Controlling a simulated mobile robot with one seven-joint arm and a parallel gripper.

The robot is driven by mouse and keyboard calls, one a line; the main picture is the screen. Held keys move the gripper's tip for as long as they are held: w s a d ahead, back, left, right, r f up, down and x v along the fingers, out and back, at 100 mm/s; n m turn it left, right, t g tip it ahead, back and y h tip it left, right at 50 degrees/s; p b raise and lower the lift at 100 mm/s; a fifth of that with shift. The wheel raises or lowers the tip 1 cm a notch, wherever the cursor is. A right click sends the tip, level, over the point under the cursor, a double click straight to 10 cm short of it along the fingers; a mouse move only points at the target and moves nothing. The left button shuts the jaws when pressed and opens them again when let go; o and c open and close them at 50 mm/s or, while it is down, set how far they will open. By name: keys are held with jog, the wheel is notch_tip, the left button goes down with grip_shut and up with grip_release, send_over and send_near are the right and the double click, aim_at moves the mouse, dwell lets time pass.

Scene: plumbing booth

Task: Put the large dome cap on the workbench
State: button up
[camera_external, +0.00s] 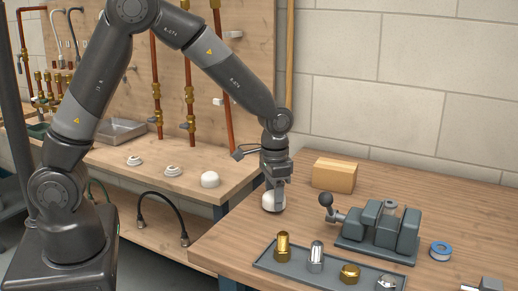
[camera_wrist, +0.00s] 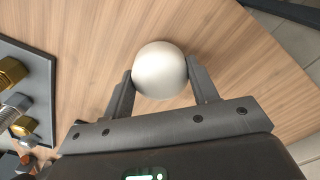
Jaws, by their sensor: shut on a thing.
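A white dome cap (camera_external: 272,202) is held in my gripper (camera_external: 275,186) at the left part of the wooden workbench (camera_external: 222,247). In the wrist view, the round white dome cap (camera_wrist: 160,68) sits between my two fingers, which grip it from both sides. Its underside is hidden; it is at or just above the bench top, and I cannot tell whether it touches. Another white domed cap (camera_external: 210,179) stands on the counter at the back left.
A grey tray (camera_external: 266,264) with brass and steel fittings lies at the front. A wooden block (camera_external: 334,174), a grey vise (camera_external: 378,236) and a blue-and-white tape roll (camera_external: 440,250) stand to the right. Two white flanged pieces (camera_external: 172,169) sit on the back counter.

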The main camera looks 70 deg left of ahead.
jog(key=shift+a, duration=0.15)
jog(key=s+a+r+n, duration=0.1)
jog(key=s+a, duration=0.1)
jog(key=a, duration=0.7)
jog(key=s+a+r+n, duration=0.1)
jog(key=s+a+n, duration=0.1)
jog(key=a, duration=0.7)
jog(key=n, duration=0.3)
send_over(181, 166)
notch_tip(181, 166, down, 4)
jog(key=shift+a+f, duration=0.15)
jog(key=shift+f, duration=1.85)
jog(key=shift+f, duration=0.1)
jog(key=o, duration=0.9)
jog(key=shift+o, duration=0.2)
